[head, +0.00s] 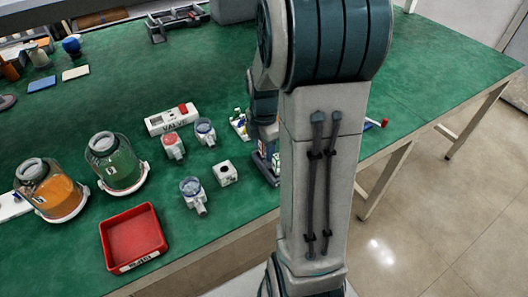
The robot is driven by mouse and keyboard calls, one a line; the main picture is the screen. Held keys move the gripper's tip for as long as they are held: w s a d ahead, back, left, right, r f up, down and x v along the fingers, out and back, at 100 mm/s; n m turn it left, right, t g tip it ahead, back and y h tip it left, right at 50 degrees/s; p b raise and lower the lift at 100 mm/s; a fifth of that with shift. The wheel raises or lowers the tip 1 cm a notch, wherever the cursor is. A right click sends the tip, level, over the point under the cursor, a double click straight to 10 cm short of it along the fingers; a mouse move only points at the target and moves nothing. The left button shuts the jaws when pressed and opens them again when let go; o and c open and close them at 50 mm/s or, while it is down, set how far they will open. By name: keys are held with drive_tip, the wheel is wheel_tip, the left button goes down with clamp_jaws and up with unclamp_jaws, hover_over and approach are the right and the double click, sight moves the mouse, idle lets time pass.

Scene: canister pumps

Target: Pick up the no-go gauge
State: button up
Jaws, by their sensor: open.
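A small slim piece with a red end and a blue part (383,123) lies on the green bench just right of my arm. It may be the no-go gauge, but it is partly hidden and too small to tell. My gripper (271,170) points down near the bench's front edge, left of my big arm link, which hides part of it. It is open. Small coloured pieces show close around it, and I cannot make out what lies between its fingers.
Small clear-topped pumps (193,193), a white cube (225,173) and a VALVE-marked box (171,119) stand left of my gripper. A red tray (133,238) and jars of orange (52,192) and green (117,164) are further left. The right of the bench (440,75) is clear.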

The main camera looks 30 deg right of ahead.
clamp_jaws()
